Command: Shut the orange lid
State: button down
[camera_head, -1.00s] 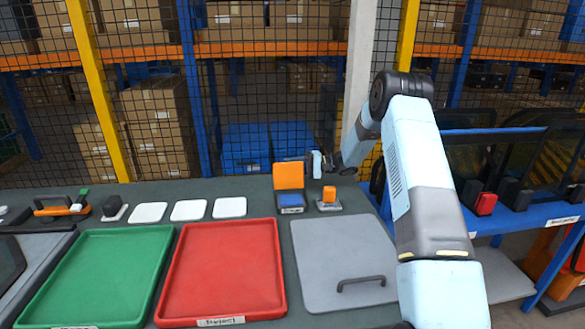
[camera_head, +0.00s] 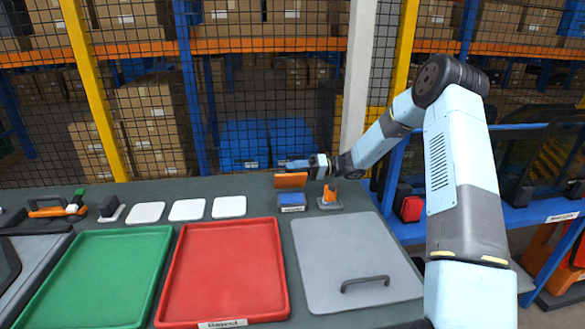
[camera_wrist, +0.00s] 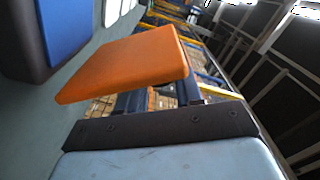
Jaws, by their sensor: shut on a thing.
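The orange lid (camera_head: 291,181) is tilted part-way over, above a small grey box with a blue top face (camera_head: 291,198). A gap shows between the lid's front edge and the box. My gripper (camera_head: 300,164) is at the lid's back upper side and is shut on it; the fingertips are mostly hidden. In the wrist view the lid (camera_wrist: 130,62) fills the space just beyond my gripper, and the blue face (camera_wrist: 68,22) shows at upper left.
An orange switch-like piece on a plate (camera_head: 330,196) stands just right of the box. A red tray (camera_head: 227,270), a green tray (camera_head: 100,275) and a grey panel with a handle (camera_head: 350,255) lie in front. White pads (camera_head: 187,210) lie left. Mesh fencing (camera_head: 250,90) stands behind.

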jog(key=shift+s+d+f, duration=0.1)
jog(key=shift+s+f, duration=0.2)
jog(key=shift+s, duration=0.45)
jog(key=c, duration=0.8)
grip_release()
jog(key=d, duration=0.7)
jog(key=shift+w+d, duration=0.25)
jog(key=shift+w, duration=0.15)
